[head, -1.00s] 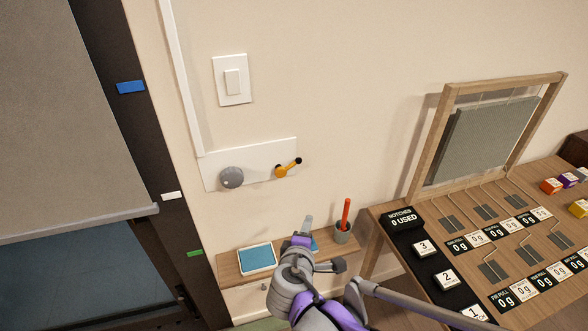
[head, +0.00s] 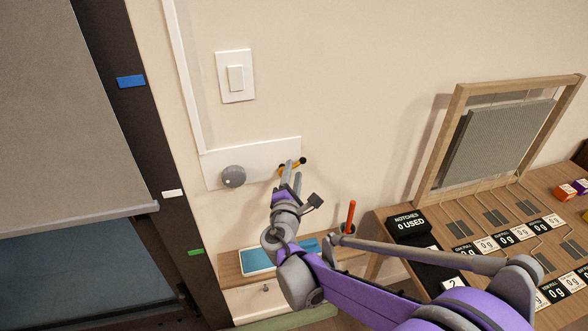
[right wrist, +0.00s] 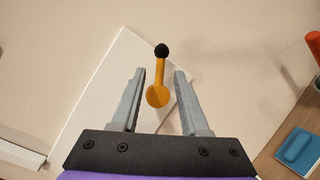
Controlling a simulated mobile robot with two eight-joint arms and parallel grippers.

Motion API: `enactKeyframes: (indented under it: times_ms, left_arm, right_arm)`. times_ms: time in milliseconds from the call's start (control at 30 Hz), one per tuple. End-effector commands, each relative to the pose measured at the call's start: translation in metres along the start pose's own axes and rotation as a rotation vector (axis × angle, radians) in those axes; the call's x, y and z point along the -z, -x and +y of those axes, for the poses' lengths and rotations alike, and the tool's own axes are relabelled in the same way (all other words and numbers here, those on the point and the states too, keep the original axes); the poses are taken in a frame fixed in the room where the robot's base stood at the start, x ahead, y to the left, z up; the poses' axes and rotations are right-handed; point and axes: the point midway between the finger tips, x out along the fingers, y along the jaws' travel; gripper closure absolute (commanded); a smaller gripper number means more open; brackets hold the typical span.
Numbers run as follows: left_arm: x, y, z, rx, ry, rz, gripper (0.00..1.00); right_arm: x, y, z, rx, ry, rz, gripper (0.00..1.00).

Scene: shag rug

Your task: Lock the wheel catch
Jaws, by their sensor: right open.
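The wheel catch is a yellow-orange lever (head: 283,170) with a black knob at its tip, mounted on a white wall plate (head: 213,165). The lever points up and to the right in the head view. A grey round wheel (head: 233,176) sits left of it on the same plate. My right gripper (head: 290,170) is in front of the lever and partly hides it. In the right wrist view the lever (right wrist: 158,92) stands between the two open fingers (right wrist: 158,78), with a gap on each side. Contact does not show. My left gripper is not in view.
A white light switch (head: 236,77) is above the plate. A small shelf below holds a blue-screened tablet (head: 258,261) and a red stick (head: 349,217) in a cup. A dark frame with a roller blind (head: 60,110) stands left; a wooden table with a frame (head: 456,140) stands right.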

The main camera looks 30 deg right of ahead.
Motion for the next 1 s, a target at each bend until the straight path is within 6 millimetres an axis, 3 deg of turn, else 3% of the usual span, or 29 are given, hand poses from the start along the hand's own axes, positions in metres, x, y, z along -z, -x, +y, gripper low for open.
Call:
enactKeyframes:
  times_ms: [200, 467, 567, 733, 1000]
  left_arm:
    - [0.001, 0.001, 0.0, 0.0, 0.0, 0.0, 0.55]
    - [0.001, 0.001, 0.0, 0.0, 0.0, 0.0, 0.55]
    - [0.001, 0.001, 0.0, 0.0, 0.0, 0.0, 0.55]
    - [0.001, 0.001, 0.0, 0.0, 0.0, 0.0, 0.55]
    - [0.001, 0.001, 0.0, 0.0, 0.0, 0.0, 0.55]
  right_arm:
    - [0.0, -0.018, 0.0, 0.0, 0.0, 0.0, 0.55]
    - [0.0, -0.02, 0.0, 0.0, -0.001, 0.001, 0.55]
    - [0.0, -0.02, 0.0, 0.0, -0.001, 0.001, 0.68]
    - [0.0, -0.019, 0.0, 0.0, -0.001, 0.001, 0.98]
    - [0.0, -0.019, 0.0, 0.0, -0.002, 0.001, 1.0]
